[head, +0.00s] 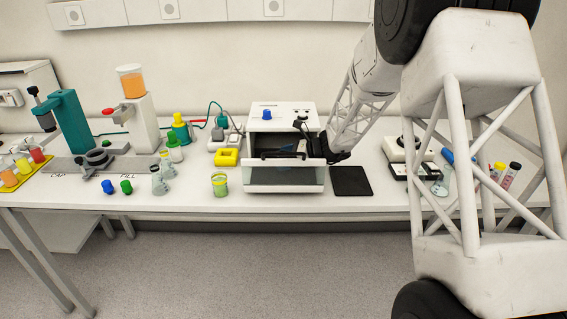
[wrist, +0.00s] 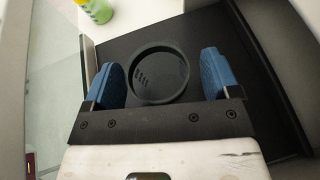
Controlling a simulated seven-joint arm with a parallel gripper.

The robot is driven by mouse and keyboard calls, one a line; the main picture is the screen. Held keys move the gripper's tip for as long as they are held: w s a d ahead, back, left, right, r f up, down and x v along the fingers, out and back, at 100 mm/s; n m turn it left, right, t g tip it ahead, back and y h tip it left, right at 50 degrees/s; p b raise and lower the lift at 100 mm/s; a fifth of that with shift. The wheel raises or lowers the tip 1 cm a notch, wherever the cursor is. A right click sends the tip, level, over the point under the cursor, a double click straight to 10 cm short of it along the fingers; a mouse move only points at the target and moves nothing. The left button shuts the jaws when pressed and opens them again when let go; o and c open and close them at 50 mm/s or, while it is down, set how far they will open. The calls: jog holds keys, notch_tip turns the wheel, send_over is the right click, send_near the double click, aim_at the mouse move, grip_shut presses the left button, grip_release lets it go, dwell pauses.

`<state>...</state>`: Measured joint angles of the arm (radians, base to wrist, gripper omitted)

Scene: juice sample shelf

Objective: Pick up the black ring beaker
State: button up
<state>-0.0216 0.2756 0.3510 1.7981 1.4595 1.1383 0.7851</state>
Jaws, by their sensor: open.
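In the wrist view, a round vessel with a black ring rim (wrist: 134,84), which looks like the black ring beaker, is seen from above on a dark floor. Small dark marks show on its inner wall. The two blue fingers of my gripper (wrist: 162,62) are apart, one on each side of it; I cannot tell whether they touch it. In the head view, my arm reaches into the front of a white box-shaped device (head: 283,108). The beaker cannot be made out there, and my fingers are mostly hidden by the device's front panel and my wrist.
The device's clear front panel (head: 284,180) stands close to my wrist. A black mat (head: 350,181) lies bare to the right. Several bottles and flasks stand farther left.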

jog(key=shift+a, duration=0.15)
dwell(0.4)
jog(key=c, duration=1.1)
jog(key=shift+o, duration=0.2)
jog(key=shift+r, duration=4.95)
